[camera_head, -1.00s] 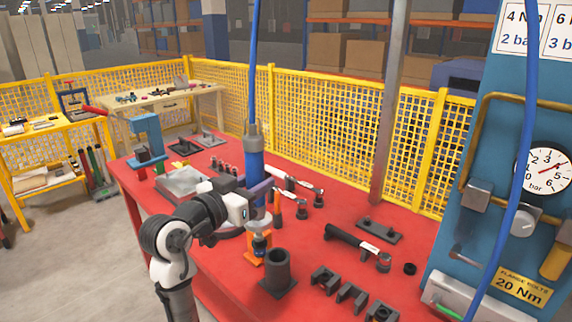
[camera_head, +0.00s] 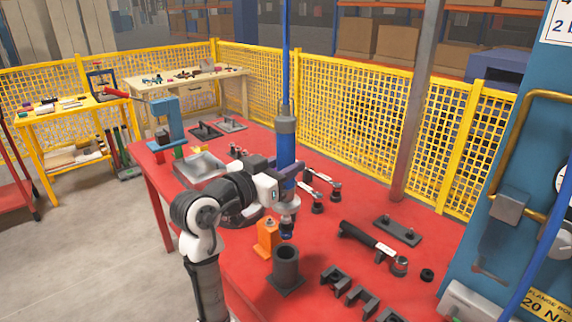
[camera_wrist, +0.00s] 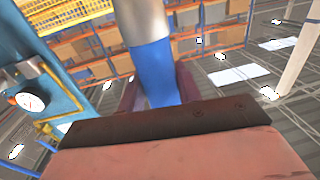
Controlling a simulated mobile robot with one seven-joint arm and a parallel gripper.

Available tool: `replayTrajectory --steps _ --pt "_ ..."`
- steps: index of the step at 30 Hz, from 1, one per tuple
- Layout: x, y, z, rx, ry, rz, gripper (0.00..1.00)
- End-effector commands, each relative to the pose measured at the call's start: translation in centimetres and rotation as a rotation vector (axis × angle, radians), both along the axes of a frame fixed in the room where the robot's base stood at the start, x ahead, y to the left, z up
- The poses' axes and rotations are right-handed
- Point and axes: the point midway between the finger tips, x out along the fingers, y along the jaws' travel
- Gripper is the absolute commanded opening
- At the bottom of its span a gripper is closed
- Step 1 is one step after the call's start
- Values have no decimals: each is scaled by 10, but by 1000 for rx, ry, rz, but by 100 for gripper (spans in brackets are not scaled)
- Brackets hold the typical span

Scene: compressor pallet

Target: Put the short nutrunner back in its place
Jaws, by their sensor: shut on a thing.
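The short nutrunner (camera_head: 285,148) is a blue upright cylinder with a grey top cap and a dark lower end. A blue hose (camera_head: 287,60) rises from its cap. My gripper (camera_head: 284,178) is shut around its body and holds it upright above the red bench. Its lower tip shows just above and behind the dark round holder (camera_head: 286,270), apart from it. The holder is an open cup on a square base. In the wrist view, the nutrunner's blue body (camera_wrist: 153,72) stands between the jaws; its lower end is hidden there.
An orange block (camera_head: 267,238) stands close left of the holder. Dark notched blocks (camera_head: 335,278) lie to its right. A black tool (camera_head: 368,243) lies on the red bench (camera_head: 330,215) further right. A grey post (camera_head: 416,110) and yellow fence stand behind.

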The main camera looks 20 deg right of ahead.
Motion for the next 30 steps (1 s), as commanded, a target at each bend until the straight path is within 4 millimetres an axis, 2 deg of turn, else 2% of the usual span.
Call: replayTrajectory --steps 5,19,30 --pt "-1 2 -2 0 -6 -2 0" --pt "-1 2 -36 0 -5 -2 0" --pt "-1 2 -39 0 -7 -2 0"
